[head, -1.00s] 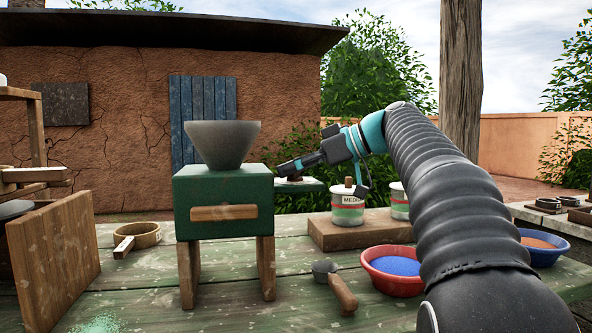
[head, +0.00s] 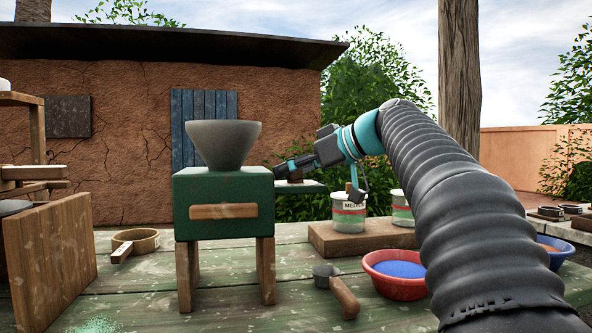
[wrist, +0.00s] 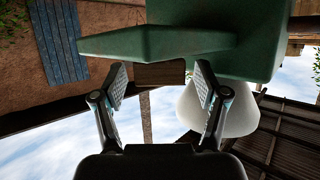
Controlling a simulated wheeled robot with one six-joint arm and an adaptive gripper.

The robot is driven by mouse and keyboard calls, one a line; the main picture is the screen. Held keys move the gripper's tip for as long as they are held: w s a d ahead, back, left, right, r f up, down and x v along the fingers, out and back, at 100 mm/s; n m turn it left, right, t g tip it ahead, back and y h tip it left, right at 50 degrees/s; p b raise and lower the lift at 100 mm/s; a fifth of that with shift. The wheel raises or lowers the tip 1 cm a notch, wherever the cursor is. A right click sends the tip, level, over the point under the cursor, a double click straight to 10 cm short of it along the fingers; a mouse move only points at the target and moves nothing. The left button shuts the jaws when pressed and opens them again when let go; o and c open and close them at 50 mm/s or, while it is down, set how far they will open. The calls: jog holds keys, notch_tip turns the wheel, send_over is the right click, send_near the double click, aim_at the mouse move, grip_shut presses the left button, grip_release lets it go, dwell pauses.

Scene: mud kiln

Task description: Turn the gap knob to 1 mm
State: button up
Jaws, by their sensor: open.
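The mill is a green box (head: 223,185) on wooden legs, with a grey hopper (head: 222,145) on top. A green side shelf (head: 308,187) juts from its right side. A small brown wooden knob (head: 295,177) stands on the shelf, partly behind my gripper. In the wrist view, which is upside down, the knob (wrist: 160,75) shows against the shelf (wrist: 155,43), between the two fingers in the picture. My gripper (wrist: 160,82) is open, with a gap on each side of the knob. In the head view my gripper (head: 284,169) points left at the mill. No scale marks are readable.
A wooden block (head: 362,237) carries labelled jars (head: 348,220) right of the mill. A red bowl of blue powder (head: 398,272) and a scoop (head: 343,296) lie in front. A round sieve (head: 136,241) and a wooden board (head: 50,255) are at left.

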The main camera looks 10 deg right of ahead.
jog(key=v, duration=1.2)
jog(key=shift+f, duration=0.1)
